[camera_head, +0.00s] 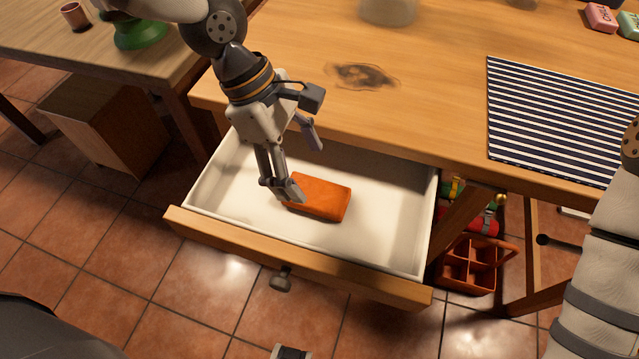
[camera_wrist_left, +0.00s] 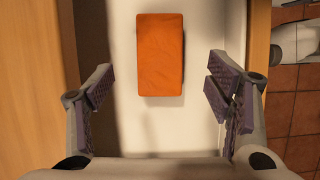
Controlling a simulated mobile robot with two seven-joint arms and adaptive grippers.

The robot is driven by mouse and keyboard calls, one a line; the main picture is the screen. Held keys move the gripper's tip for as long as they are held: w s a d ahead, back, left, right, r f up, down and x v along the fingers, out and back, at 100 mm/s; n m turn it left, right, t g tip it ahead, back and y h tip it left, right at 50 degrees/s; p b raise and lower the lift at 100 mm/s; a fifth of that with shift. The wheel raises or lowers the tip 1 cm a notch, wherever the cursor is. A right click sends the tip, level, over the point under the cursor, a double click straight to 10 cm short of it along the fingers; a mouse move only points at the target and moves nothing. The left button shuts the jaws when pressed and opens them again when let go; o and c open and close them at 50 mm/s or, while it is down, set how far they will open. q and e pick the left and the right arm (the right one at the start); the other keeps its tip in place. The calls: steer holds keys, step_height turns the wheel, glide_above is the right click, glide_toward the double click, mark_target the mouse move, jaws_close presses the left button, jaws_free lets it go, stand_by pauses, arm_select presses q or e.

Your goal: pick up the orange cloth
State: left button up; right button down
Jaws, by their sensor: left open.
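The orange cloth (camera_head: 322,199) is a folded, block-like bundle lying flat on the white floor of the open drawer (camera_head: 385,235). My left gripper (camera_head: 302,165) reaches down into the drawer at the cloth's left end, with one finger overlapping the cloth's edge in the head view. Its fingers are spread apart with nothing between them. In the left wrist view the cloth (camera_wrist_left: 160,55) lies ahead, centred between the two open fingers (camera_wrist_left: 161,88), with white drawer floor on both sides. I cannot tell whether a finger touches it.
The drawer's wooden front (camera_head: 300,262) has a dark knob (camera_head: 281,280). The wooden tabletop (camera_head: 430,75) overhangs the drawer's back. A striped mat (camera_head: 560,120) lies on it at right. An orange divided caddy (camera_head: 472,265) stands right of the drawer. A wooden box (camera_head: 108,125) stands left.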

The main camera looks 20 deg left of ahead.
mark_target(316, 192)
arm_select(q)
steer(key=x, duration=0.5)
steer(key=shift+a+f+b, duration=0.15)
steer(key=shift+f+b, duration=0.25)
steer(key=shift+f, duration=0.3)
steer(key=shift+w+r, duration=0.1)
steer(key=c, duration=1)
